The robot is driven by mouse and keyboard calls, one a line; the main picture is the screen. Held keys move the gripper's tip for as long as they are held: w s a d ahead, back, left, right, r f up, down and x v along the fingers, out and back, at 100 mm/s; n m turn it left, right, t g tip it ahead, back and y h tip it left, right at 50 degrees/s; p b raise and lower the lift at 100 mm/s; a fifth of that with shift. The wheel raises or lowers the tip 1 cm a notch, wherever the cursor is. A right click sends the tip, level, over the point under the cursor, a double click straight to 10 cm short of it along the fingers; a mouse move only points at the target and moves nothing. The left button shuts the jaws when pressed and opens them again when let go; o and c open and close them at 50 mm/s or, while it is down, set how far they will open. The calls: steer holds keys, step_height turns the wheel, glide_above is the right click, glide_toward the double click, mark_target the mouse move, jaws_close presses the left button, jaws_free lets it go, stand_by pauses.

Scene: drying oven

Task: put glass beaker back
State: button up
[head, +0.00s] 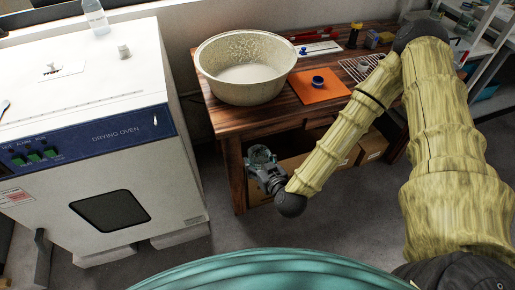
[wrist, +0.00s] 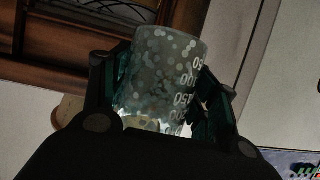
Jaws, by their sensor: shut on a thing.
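The glass beaker (wrist: 160,75) fills the middle of the wrist view, with white volume marks along its right side. The two fingers of my gripper (wrist: 165,95) are on either side of it and shut on it. In the head view my gripper (head: 263,165) is in front of the wooden table, below the tabletop's front edge, and right of the drying oven (head: 110,209). The beaker shows there only as a small, unclear shape at the gripper's end. The oven's front has a dark window and looks shut.
The wooden table (head: 225,118) bears a large speckled basin (head: 245,68), an orange mat (head: 318,88) with a small blue item, and a wire rack (head: 360,67). Cardboard boxes (head: 372,147) stand beneath it. A bottle (head: 96,17) stands on the oven. Grey floor lies open between oven and table.

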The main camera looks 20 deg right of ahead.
steer(key=shift+m+h, duration=0.7)
steer(key=shift+h, duration=0.1)
steer(key=shift+s+d+f, duration=0.1)
steer(key=shift+s+f, duration=0.1)
steer(key=shift+f, duration=0.6)
steer(key=shift+s+a+f, duration=0.1)
steer(key=shift+s+f, duration=0.15)
steer(key=shift+f, duration=0.5)
steer(key=shift+s+d+f, duration=0.1)
steer(key=shift+s+f, duration=0.1)
steer(key=shift+f, duration=0.6)
